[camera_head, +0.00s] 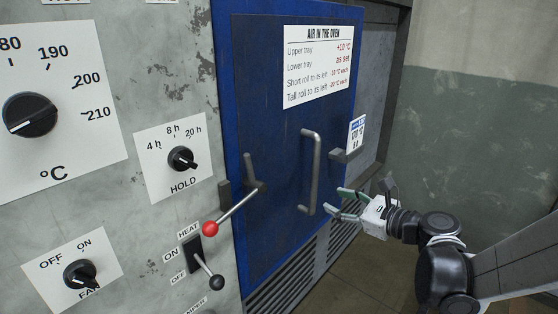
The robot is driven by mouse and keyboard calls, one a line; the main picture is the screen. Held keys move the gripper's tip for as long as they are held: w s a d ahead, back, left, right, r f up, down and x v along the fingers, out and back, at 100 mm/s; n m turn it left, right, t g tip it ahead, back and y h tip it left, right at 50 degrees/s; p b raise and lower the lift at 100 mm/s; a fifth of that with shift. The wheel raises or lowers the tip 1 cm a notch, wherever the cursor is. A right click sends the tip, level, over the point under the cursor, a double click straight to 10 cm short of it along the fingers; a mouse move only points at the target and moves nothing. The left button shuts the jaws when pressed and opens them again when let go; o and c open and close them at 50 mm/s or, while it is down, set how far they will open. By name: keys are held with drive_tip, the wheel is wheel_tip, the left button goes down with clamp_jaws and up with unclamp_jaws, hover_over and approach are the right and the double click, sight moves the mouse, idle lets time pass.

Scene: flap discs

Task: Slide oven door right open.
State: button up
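The oven door (275,140) is a tall blue panel in the middle of the head view, with a white notice at its top. It covers the oven front, and no opening shows beside it. A grey vertical bar handle (310,172) stands out from its right half. My gripper (336,202) is right of the handle's lower part, its fingers spread and pointing left towards it. Nothing shows between the fingers. Whether a fingertip touches the handle, I cannot tell.
A lever with a red ball (210,229) crosses the door's left edge. A grey control panel (150,90) with knobs and a black-ball switch lies to the left. Vent slats (335,240) sit low on the right. A green and grey wall (475,125) stands beyond open floor.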

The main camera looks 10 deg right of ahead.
drive_tip(key=w+d+m+t, duration=0.2)
drive_tip(key=d+m, duration=0.2)
approach(310, 151)
drive_tip(key=w+a+f, duration=0.1)
drive_tip(key=a+f, duration=0.3)
drive_tip(key=a, duration=0.1)
drive_tip(key=shift+w+m, duration=0.3)
drive_tip(key=shift+w, duration=0.1)
clamp_jaws()
